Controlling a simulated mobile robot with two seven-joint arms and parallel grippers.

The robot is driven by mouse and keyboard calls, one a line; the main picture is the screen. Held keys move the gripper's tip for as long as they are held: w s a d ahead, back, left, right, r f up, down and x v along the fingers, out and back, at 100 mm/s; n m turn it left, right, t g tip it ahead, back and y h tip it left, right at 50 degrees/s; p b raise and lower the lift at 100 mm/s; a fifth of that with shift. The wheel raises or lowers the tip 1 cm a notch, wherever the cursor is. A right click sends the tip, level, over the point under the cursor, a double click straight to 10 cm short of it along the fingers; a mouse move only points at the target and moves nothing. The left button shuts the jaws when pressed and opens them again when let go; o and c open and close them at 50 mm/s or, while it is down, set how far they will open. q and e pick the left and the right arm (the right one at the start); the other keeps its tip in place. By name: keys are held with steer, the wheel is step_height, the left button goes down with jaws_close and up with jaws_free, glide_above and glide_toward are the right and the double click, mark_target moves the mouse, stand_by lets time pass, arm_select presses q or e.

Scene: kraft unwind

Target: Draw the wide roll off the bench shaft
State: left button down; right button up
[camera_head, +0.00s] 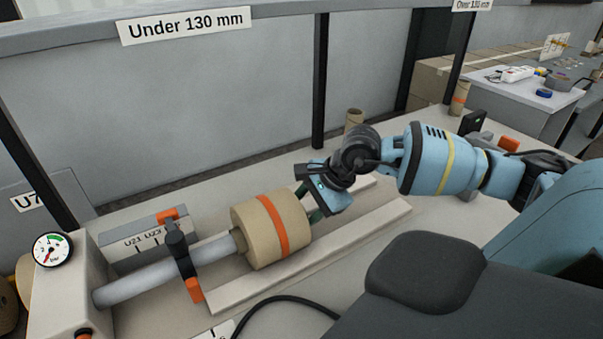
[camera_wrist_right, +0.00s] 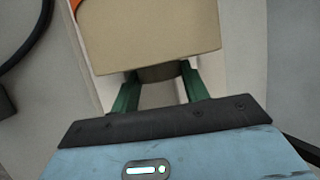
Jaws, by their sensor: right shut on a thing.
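The wide roll (camera_head: 255,236) is tan kraft with an orange band around it. It lies on its side at the right end of the grey bench shaft (camera_head: 140,282); whether the shaft still reaches inside it is hidden. My right gripper (camera_head: 316,212) is at the roll's right end face. In the right wrist view the green fingers (camera_wrist_right: 160,88) are shut on the dark core end (camera_wrist_right: 160,72) that sticks out of the roll (camera_wrist_right: 150,35). My left gripper does not show.
Pale rails (camera_head: 330,248) run along the bench beside and beyond the roll. A black and orange clamp (camera_head: 183,262) stands by the shaft. A pressure gauge (camera_head: 52,250) sits at the left. A small tube (camera_head: 354,118) stands at the back.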

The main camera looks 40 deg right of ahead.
steer(key=shift+s+d, duration=0.1)
steer(key=shift+d, duration=0.35)
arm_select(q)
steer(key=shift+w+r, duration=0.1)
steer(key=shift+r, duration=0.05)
arm_select(e)
steer(key=shift+s+d, duration=0.1)
steer(key=shift+d, duration=0.3)
steer(key=o, duration=1.3)
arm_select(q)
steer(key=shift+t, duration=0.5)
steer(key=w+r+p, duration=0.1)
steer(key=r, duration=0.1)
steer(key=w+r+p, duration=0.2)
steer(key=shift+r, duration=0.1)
arm_select(e)
steer(key=v, duration=0.8)
